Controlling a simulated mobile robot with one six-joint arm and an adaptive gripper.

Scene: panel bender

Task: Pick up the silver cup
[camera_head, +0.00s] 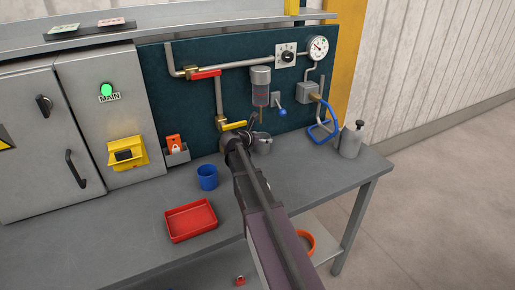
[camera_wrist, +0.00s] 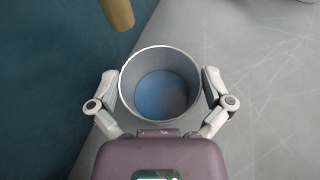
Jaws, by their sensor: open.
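The silver cup (camera_head: 263,144) stands on the grey bench top near the teal back panel, partly hidden behind the end of my arm in the head view. In the wrist view the cup (camera_wrist: 160,86) is upright and seen from above, with its round rim and empty inside showing. My gripper (camera_wrist: 160,88) is open, with one finger on the left of the cup and one on the right. The fingers are close to the cup's wall; I cannot tell whether they touch it. In the head view my gripper's fingers are mostly hidden.
A blue cup (camera_head: 207,177) and a red tray (camera_head: 191,220) are on the bench to the left. A grey bottle (camera_head: 351,141) stands at the right. The bench's front right is clear.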

